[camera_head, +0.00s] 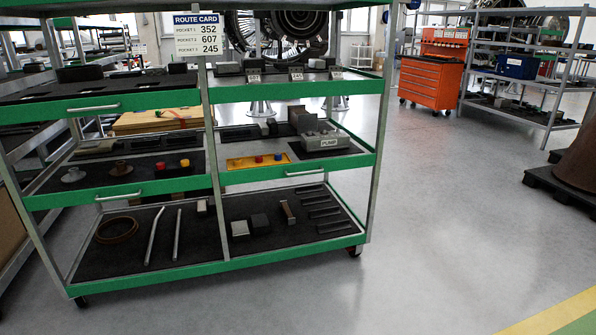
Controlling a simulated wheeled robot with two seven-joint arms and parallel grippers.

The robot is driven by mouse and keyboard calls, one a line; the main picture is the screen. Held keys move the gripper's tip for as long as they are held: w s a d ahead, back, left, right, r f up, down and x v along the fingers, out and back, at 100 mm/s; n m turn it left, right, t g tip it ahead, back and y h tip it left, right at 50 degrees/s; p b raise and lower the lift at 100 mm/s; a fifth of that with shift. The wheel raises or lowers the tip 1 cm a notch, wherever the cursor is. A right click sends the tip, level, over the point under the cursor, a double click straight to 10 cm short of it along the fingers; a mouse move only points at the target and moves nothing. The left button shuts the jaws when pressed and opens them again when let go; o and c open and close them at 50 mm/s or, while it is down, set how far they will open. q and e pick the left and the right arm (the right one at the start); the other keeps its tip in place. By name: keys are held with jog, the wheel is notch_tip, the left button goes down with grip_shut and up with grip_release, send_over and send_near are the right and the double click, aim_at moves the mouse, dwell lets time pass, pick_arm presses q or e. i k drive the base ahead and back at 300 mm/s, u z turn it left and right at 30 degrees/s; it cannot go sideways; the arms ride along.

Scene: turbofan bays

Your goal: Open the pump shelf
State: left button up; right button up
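A green-fronted cart (190,270) with grey posts stands ahead, tilted in my view. Its middle right shelf (350,161) holds a grey block marked PUMP (322,142) and a yellow tray (260,162) with red and blue round parts. A pale bar handle (305,173) sits on this shelf's green front, which looks in line with the front beside it. Neither of my grippers shows in the view.
Other handles sit on the upper left (93,107) and middle left (118,196) fronts. A route card (196,33) hangs at the top. An orange tool cabinet (432,82) and a grey rack (530,70) stand behind right. The floor (440,220) right of the cart is clear.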

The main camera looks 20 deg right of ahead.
aim_at(243, 143)
jog(key=z, duration=0.5)
jog(key=k, duration=0.6)
jog(key=z, duration=1.25)
jog(key=i, duration=3.5)
jog(key=u, duration=1.7)
jog(key=i, duration=0.8)
jog(key=u, duration=0.7)
jog(key=i, duration=0.5)
